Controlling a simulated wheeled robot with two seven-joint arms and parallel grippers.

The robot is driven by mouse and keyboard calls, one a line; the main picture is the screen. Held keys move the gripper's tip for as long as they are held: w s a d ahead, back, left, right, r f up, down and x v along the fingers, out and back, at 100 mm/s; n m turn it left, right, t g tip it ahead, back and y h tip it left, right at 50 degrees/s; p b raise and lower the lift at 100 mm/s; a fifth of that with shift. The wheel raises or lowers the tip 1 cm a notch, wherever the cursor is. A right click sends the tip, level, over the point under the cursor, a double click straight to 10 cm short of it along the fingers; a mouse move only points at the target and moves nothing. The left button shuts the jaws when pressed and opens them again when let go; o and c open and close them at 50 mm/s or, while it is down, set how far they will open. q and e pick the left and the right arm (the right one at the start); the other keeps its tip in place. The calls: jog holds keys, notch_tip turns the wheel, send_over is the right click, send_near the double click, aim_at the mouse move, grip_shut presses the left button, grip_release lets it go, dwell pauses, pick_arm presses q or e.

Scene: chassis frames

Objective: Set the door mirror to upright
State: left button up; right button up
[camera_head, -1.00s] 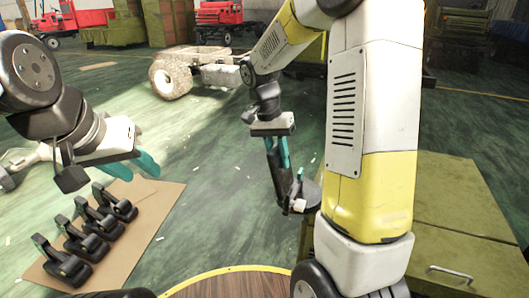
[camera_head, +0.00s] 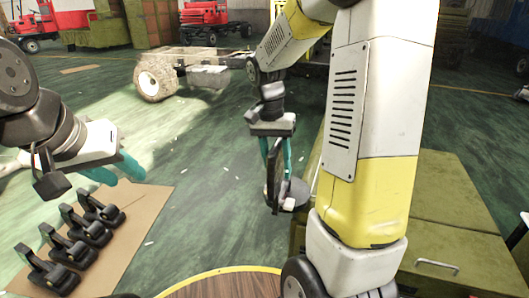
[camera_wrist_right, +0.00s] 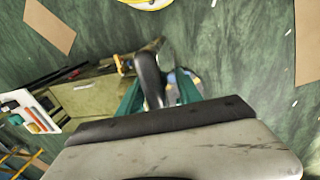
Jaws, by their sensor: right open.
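A dark door mirror (camera_head: 274,178) stands nearly vertical in the head view, beside a grey rounded part (camera_head: 292,196) at its lower right. I cannot tell whether the two are joined. My right gripper (camera_head: 275,158) points down over the dark piece, with teal fingers open on either side of it. In the right wrist view the dark piece (camera_wrist_right: 150,78) shows between the open fingers (camera_wrist_right: 160,95), its lower end hidden by the gripper body. My left gripper (camera_head: 116,171) is open and empty above the cardboard, at left.
Several black brackets (camera_head: 70,252) lie in a row on a cardboard sheet (camera_head: 125,235) on the floor. A green cabinet (camera_head: 455,205) stands at right. A muddy chassis frame (camera_head: 185,72) is at the back.

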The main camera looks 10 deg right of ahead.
aim_at(275, 145)
jog(key=r, duration=0.7)
jog(key=shift+w+a+r, duration=0.25)
jog(key=shift+w+a, duration=0.05)
jog(key=shift+a, duration=0.1)
jog(key=shift+r, duration=0.1)
jog(key=shift+s+r, duration=0.2)
jog(key=s+a+r+n+t+y, duration=0.1)
jog(key=s+a+r+n+t, duration=0.1)
jog(key=s, duration=0.5)
jog(key=s+a+r+n+t+y, duration=0.1)
jog(key=s+a+n+t+y, duration=0.1)
jog(key=s+n+t, duration=0.3)
jog(key=s, duration=0.2)
jog(key=shift+s+r+y, duration=0.3)
jog(key=shift+s+r, duration=0.05)
